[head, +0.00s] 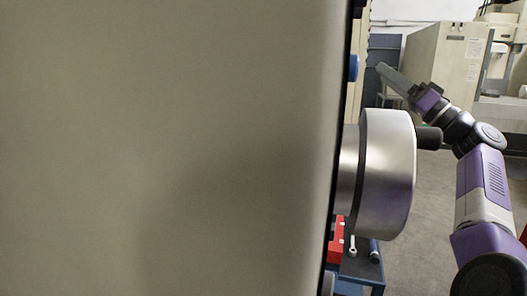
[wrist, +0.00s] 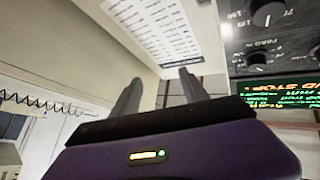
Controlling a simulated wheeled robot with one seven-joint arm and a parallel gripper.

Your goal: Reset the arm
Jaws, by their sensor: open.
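My gripper (head: 382,70) shows in the head view at the upper right, at the end of my raised arm, pointing up and to the left. In the wrist view my gripper (wrist: 158,80) has its two grey fingers apart, with nothing between them. Behind the fingers in the wrist view are a pale machine cover with a printed label sheet (wrist: 153,28) and a dark control panel (wrist: 270,45) with knobs and a lit green display. I cannot tell how far the fingers are from these.
A large beige panel (head: 165,150) fills the left of the head view. A metal cylinder (head: 386,175) juts from its right edge, close to my arm. Below it are a red object (head: 336,240) and a wrench (head: 352,246) on a dark surface. Grey floor (head: 430,205) is clear.

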